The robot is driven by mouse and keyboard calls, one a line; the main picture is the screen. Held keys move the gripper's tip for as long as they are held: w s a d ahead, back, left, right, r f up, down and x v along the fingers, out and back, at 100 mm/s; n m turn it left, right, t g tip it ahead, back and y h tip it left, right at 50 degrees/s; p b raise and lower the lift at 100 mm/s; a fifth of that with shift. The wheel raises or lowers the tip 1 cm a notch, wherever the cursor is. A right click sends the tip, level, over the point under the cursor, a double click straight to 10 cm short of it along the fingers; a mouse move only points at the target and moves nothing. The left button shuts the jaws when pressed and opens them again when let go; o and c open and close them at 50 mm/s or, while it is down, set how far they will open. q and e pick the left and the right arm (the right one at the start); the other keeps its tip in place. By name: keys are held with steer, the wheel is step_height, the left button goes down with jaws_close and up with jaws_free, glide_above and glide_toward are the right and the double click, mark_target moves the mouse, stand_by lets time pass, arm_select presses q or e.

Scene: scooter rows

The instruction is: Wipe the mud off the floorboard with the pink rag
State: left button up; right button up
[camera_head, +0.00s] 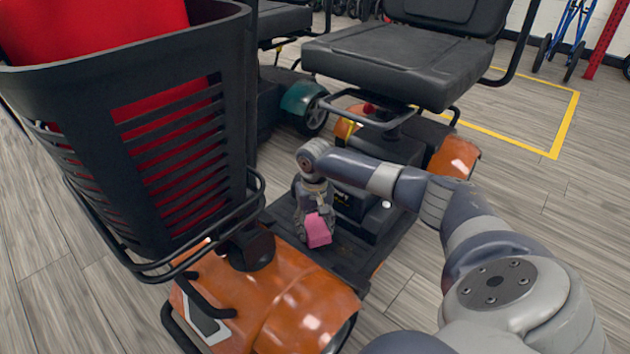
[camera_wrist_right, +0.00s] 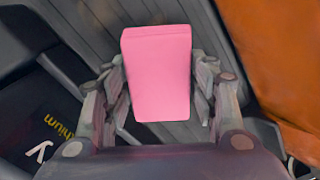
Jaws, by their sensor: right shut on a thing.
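The pink rag (camera_head: 318,230) is a block-like pink piece held in my right gripper (camera_head: 316,215), whose fingers are shut on it. It also shows between the two fingers in the right wrist view (camera_wrist_right: 157,75). The rag is at the dark ribbed floorboard (camera_head: 345,258) of the orange scooter, between its front cowl and seat base. I cannot tell whether the rag touches the floorboard. Mud is not clearly visible; the rag and gripper hide part of the board. My left gripper is not in view.
The scooter's orange front cowl (camera_head: 275,300) and black basket (camera_head: 120,130) with a red thing (camera_head: 90,25) in it stand at the left. The black seat (camera_head: 400,60) overhangs behind the floorboard. A teal scooter (camera_head: 298,98) is behind. Open wood floor lies at the right.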

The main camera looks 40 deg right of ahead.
steer(key=shift+f, duration=1.05)
